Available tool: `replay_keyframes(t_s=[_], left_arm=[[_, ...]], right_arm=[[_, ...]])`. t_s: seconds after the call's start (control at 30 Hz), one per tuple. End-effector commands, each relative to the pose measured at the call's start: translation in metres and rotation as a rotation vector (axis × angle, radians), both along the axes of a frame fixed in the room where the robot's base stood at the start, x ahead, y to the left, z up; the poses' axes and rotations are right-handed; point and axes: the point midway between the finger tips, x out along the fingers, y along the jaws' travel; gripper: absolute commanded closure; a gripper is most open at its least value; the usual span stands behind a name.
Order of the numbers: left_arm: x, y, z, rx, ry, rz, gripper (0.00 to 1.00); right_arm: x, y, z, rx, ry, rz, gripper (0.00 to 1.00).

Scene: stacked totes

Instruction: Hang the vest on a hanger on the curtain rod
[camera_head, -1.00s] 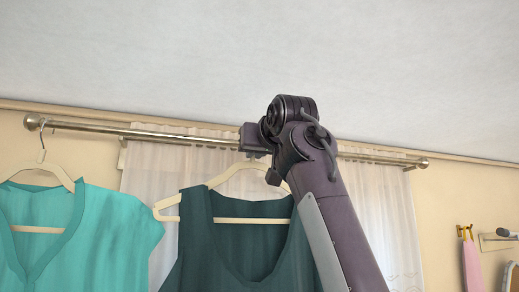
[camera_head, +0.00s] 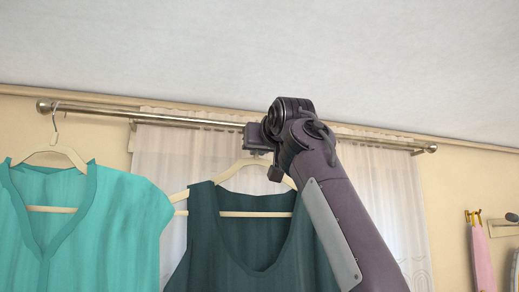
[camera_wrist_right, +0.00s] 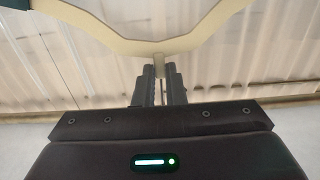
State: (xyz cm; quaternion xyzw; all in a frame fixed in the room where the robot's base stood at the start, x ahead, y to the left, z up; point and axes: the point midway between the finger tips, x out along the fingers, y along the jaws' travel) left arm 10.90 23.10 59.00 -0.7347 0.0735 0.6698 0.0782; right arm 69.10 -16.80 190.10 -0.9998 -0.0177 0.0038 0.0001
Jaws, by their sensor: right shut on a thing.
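The dark green vest (camera_head: 240,258) hangs on a cream hanger (camera_head: 256,214) in front of the curtain. My right gripper (camera_head: 258,148) is shut on the upper part of this hanger, close to the curtain rod (camera_head: 190,120). In the right wrist view the two fingers (camera_wrist_right: 158,75) close on the hanger's neck, and its cream arms (camera_wrist_right: 125,44) spread to both sides. The hanger's hook is hidden by my gripper, so I cannot tell whether it touches the rod. My left gripper is not in view.
A teal top (camera_head: 90,225) hangs from the rod on another hanger (camera_head: 57,152) at the left, close beside the vest. A white curtain (camera_head: 385,190) hangs behind. A wall hook with a pink cloth (camera_head: 481,258) is at the far right.

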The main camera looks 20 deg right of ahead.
Motion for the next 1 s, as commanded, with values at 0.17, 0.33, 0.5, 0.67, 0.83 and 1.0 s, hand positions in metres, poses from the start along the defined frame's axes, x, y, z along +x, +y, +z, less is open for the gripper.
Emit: replay_keyframes(t_s=[0.17,0.33,0.5,0.67,0.83,1.0], left_arm=[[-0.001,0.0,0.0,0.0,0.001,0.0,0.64],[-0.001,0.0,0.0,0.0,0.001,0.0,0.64],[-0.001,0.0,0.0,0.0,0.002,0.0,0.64],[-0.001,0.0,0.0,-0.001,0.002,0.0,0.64],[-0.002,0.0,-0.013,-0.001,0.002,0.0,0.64],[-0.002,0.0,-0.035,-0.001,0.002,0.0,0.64]], right_arm=[[-0.001,0.0,0.001,0.0,-0.002,0.0,1.0],[-0.001,0.0,0.001,0.0,-0.002,0.0,0.75],[0.0,0.0,0.001,0.0,-0.001,0.0,0.64],[0.0,0.0,-0.001,0.0,0.002,0.0,0.64],[-0.013,-0.001,-0.003,0.0,-0.002,0.0,0.64],[-0.042,-0.002,-0.005,0.0,-0.004,0.0,0.64]])
